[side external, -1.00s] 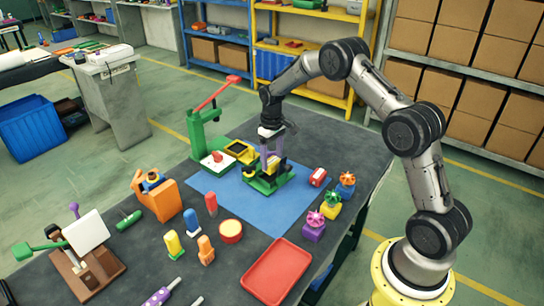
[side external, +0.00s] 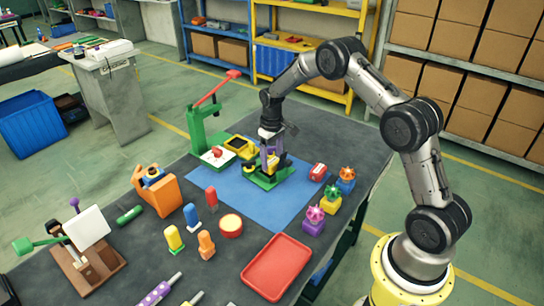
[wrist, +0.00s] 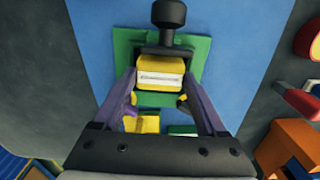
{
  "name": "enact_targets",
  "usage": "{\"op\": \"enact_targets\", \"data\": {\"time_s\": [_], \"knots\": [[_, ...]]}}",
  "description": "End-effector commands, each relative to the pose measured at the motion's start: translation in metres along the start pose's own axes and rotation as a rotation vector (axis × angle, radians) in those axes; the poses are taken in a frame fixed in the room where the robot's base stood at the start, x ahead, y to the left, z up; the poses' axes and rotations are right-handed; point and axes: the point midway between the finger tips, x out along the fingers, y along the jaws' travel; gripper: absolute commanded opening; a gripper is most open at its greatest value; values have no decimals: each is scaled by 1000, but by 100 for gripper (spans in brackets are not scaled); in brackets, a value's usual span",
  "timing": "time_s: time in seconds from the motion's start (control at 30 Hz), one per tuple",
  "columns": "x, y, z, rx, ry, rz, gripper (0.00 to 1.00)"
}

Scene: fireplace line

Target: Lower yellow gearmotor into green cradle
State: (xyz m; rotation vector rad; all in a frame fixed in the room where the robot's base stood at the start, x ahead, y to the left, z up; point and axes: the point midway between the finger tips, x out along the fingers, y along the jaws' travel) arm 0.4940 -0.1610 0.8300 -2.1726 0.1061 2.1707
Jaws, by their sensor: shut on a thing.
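The yellow gearmotor (wrist: 160,66) has a pale band and a black shaft end, seen from above in the wrist view. My gripper (wrist: 158,92) is shut on it, with a purple finger at each side. The green cradle (wrist: 203,48) lies under the gearmotor on the blue mat. In the side view my gripper (side external: 271,160) points down over the green cradle (side external: 262,183), and the fingers partly hide the gearmotor. The gearmotor is at or just above the cradle; I cannot tell whether it is seated.
A green press with a red lever (side external: 197,125) stands left of the cradle. A red part (side external: 318,172) and several knobbed blocks stand to the right. A red tray (side external: 277,268) lies at the front. The blue mat (side external: 265,205) is clear in front of the cradle.

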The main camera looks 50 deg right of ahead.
Motion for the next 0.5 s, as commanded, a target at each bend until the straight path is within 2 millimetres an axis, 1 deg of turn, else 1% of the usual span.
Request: {"op": "enact_targets", "data": {"time_s": [0.5], "knots": [[12, 0, 0, 0, 0, 0, 8]]}}
